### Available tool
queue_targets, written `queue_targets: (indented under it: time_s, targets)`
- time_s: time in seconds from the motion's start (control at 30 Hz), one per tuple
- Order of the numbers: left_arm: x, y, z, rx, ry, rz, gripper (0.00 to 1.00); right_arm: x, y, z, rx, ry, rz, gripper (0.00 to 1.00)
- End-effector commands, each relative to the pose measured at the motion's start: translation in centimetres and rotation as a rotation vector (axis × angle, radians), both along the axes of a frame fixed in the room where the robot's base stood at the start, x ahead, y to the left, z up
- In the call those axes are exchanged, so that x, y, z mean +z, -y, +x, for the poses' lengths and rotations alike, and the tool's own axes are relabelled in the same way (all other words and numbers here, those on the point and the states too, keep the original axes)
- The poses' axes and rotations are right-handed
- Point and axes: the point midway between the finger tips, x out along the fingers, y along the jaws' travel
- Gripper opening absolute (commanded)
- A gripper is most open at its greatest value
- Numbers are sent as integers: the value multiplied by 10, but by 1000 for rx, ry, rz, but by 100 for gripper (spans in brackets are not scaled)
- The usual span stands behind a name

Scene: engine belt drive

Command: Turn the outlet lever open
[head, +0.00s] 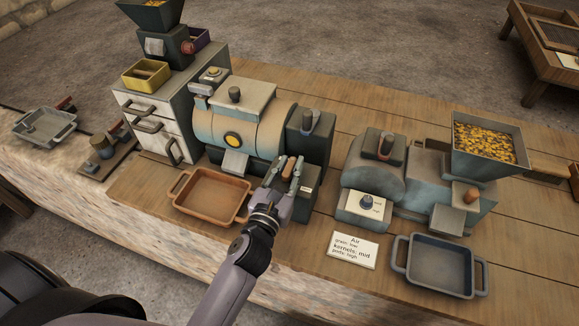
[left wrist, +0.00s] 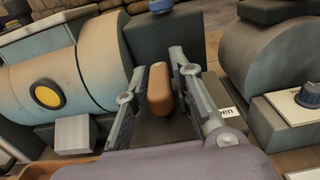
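The outlet lever has a rounded orange-brown handle (head: 289,167) on a dark box at the right end of the drum machine (head: 240,130). In the left wrist view the handle (left wrist: 159,90) stands between the fingers of my left gripper (left wrist: 155,88). The fingers are apart, with a gap on the handle's left side; the right finger is close to it, and I cannot tell if it touches. In the head view my left gripper (head: 286,177) is over the dark box. A white label (left wrist: 226,112) ending in "en" is partly hidden behind the right finger. My right gripper is out of view.
A brown tray (head: 176,187) stands left of my gripper, below the drum's chute. A second machine (head: 375,170) with a knob stands to the right, by an "Air" card (head: 352,250) and a blue-grey tray (head: 398,265).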

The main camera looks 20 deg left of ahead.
Motion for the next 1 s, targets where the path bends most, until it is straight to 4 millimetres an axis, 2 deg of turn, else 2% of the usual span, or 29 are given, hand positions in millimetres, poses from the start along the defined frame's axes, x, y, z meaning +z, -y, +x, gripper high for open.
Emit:
queue_targets:
  time_s: [0.3, 0.67, 1.0]
  targets:
    - [0, 0, 0, 0, 0, 0, 0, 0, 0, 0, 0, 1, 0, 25]
    - [1, -1, 0, -12, 0, 3, 0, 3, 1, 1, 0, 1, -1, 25]
    - [4, -2, 0, -167, -1, 11, 0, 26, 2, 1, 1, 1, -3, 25]
